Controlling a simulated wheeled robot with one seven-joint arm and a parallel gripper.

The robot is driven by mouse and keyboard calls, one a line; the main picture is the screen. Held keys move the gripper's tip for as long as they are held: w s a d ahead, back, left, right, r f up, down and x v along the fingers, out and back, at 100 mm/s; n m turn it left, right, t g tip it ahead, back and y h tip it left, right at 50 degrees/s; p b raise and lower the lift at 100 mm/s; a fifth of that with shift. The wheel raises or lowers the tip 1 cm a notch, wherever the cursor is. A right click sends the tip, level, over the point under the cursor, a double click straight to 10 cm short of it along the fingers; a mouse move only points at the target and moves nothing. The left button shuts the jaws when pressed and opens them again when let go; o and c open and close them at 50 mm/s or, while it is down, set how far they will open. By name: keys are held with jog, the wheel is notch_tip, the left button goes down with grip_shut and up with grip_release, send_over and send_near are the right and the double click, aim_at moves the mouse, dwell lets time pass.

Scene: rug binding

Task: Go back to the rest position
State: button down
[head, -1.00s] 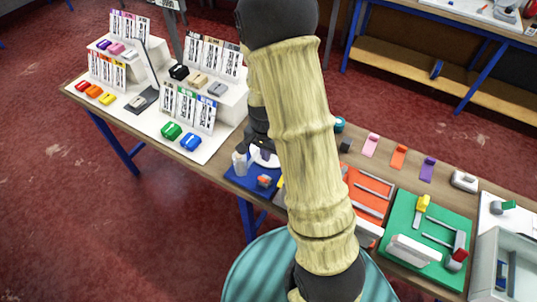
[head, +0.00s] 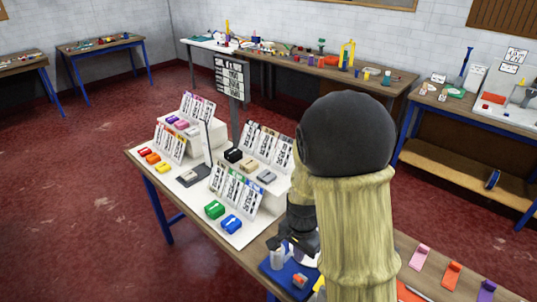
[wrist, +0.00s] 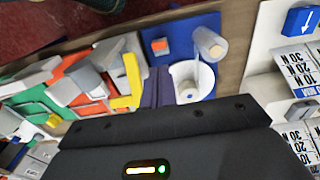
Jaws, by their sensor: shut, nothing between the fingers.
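My gripper (head: 292,243) is the dark part at the end of my arm, above the near part of the long table, over the blue tray (head: 270,267). My arm covers part of it in the head view. In the wrist view the dark gripper (wrist: 154,84) points toward the table, its narrow fingers together and empty beside the blue tray (wrist: 178,30). A white round container (wrist: 190,80) and a pale cylinder (wrist: 209,44) stand there. A small orange block (wrist: 160,45) lies on the tray.
Coloured clips and label cards stand on a white display board (head: 240,236) left of my arm. Pink (head: 420,257) and orange (head: 451,275) holders lie to the right. Other tables (head: 105,43) stand along the walls. Red floor at left is open.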

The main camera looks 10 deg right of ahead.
jog(key=s+r+n+t, duration=0.2)
jog(key=s+r+n, duration=0.5)
jog(key=n, duration=0.3)
jog(key=shift+d+r, duration=0.2)
jog(key=shift+r, duration=0.05)
jog(key=shift+s, duration=0.1)
